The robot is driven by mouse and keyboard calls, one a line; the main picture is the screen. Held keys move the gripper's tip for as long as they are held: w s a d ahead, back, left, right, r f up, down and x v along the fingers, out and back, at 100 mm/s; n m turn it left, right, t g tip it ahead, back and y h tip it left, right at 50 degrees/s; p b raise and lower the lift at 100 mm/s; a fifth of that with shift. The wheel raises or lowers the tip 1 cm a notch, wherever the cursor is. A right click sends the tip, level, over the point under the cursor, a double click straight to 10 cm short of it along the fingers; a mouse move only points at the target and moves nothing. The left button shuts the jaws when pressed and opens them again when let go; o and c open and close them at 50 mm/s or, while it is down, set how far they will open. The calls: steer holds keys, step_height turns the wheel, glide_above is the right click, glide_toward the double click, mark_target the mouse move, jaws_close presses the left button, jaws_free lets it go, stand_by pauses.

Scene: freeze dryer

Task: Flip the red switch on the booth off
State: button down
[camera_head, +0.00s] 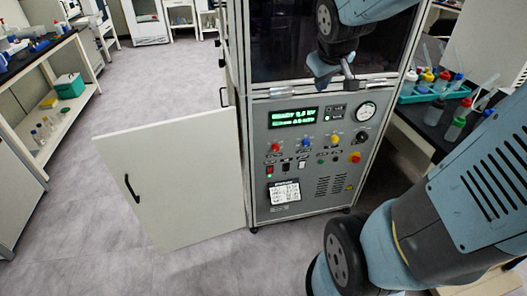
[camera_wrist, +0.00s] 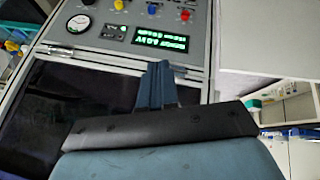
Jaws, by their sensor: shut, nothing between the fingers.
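The booth (camera_head: 262,160) is a grey cabinet with a control panel below a dark window. A small red switch (camera_head: 269,170) sits low on the panel's left side, beside a black one. My gripper (camera_head: 322,78) is in front of the window's lower edge, above the panel and up and right of the red switch. In the wrist view, my gripper's blue fingers (camera_wrist: 158,70) are together and empty, in front of the frame between window and panel. The wrist view shows the panel's upper part upside down; I cannot make out the red switch there.
A white door (camera_head: 175,180) stands open at the booth's left. The panel also bears a green-lit display (camera_head: 293,117), a gauge (camera_head: 367,110) and a red button on yellow (camera_head: 355,157). A bench with bottles (camera_head: 455,125) is at right. The floor at left is clear.

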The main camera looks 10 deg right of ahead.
steer(key=w+d+f+n+y, duration=0.15)
steer(key=w+f+n, duration=0.25)
steer(key=w+f, duration=0.55)
steer(key=w+d+f+n, duration=0.2)
steer(key=w+f+n, duration=0.35)
steer(key=f, duration=0.75)
steer(key=a+f+n+y, duration=0.2)
steer(key=f, duration=1)
steer(key=a+f+n+y, duration=0.2)
steer(key=a+f+y, duration=0.1)
steer(key=f, duration=0.9)
steer(key=shift+s, duration=0.15)
steer(key=shift+f, duration=0.1)
glide_toward(270, 171)
steer(key=s+x, duration=0.1)
steer(key=x, duration=0.5)
steer(key=shift+a+f, duration=0.2)
steer(key=shift+a, duration=0.3)
